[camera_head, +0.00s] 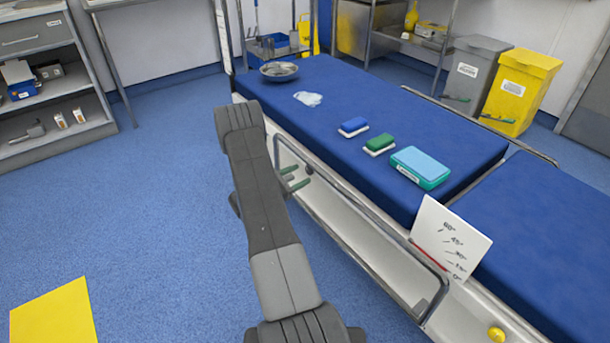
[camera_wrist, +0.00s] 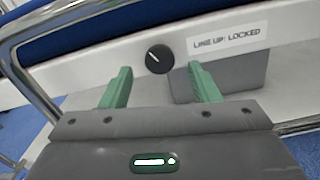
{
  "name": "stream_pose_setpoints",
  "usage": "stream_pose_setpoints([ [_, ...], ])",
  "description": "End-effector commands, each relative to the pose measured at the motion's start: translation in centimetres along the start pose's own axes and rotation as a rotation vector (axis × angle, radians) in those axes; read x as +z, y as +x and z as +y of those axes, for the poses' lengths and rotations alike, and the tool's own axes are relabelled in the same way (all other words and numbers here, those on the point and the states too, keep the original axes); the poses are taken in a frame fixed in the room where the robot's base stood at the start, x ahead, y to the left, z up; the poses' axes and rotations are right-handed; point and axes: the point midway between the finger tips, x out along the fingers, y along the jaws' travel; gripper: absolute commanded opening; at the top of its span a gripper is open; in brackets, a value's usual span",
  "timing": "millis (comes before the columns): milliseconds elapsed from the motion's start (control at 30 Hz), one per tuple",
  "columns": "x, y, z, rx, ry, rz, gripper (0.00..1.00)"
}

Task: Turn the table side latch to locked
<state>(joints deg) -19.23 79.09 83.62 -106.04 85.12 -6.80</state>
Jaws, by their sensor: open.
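The side latch is a round black knob (camera_wrist: 160,58) on the table's pale side rail. Its white line is tilted, with its outer end toward the upper left, not straight up. A label (camera_wrist: 229,39) to its right reads "LINE UP: LOCKED". My gripper (camera_wrist: 158,72) is open, its two green fingers apart and empty. In the wrist view the knob appears between and just beyond the fingertips; I cannot tell the exact gap. In the head view my gripper (camera_head: 297,178) is beside the table's near side, and I cannot make out the knob there.
A metal side rail (camera_head: 350,195) runs along the blue operating table (camera_head: 330,90); its tube also crosses the wrist view (camera_wrist: 55,18). A white angle card (camera_head: 450,238) stands at the right.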

Motion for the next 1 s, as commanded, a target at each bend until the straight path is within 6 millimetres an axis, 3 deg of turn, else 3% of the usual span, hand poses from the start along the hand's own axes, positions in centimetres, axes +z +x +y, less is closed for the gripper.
stream_pose_setpoints([
  [200,0.0,2.7,0.0,-0.001,0.000,0.000,0.55],
  [567,0.0,3.3,0.0,0.001,0.000,0.000,0.55],
  [600,0.0,3.3,0.0,0.001,0.000,0.000,0.54],
  [800,0.0,3.3,0.0,0.000,0.000,0.001,0.14],
  [1000,0.0,3.3,0.0,0.000,0.008,0.001,0.11],
])
